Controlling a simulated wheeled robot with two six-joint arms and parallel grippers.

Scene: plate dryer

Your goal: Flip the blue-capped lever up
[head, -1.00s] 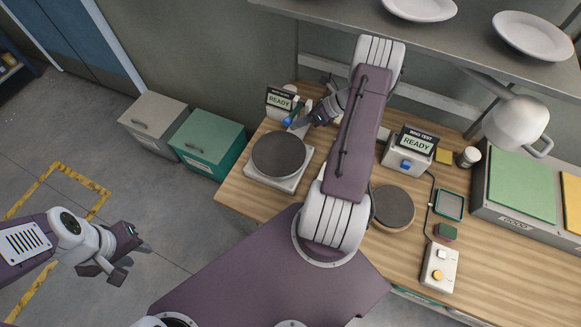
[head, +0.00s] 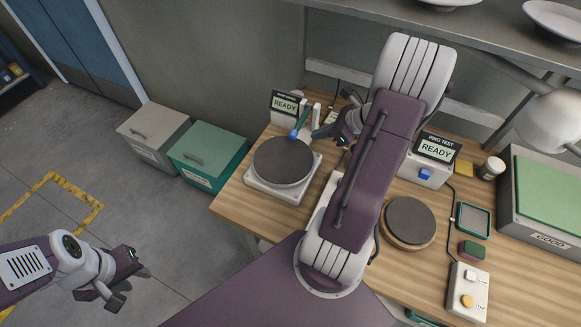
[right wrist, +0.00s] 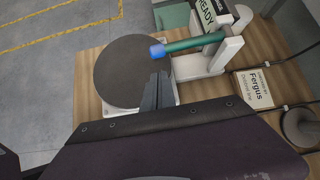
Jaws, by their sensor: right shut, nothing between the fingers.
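The lever (head: 302,121) is a teal rod with a blue cap (head: 292,135). It is hinged on a white bracket (head: 315,115) and leans with its cap over the back edge of the round dark plate (head: 282,160). The right wrist view shows the lever (right wrist: 195,44) running from the bracket to the cap over the plate. My right gripper (head: 318,133) is shut and empty, just right of the cap. Its fingers (right wrist: 158,80) show below the cap in the right wrist view; I cannot tell if they touch. My left gripper (head: 140,283) is open and empty, off the table.
A "READY" display (head: 286,104) stands behind the plate. A second tester (head: 430,160) with a blue button, a round wooden-edged pad (head: 409,221) and a switch box (head: 467,289) lie to the right. Grey and green bins (head: 208,155) stand left of the table.

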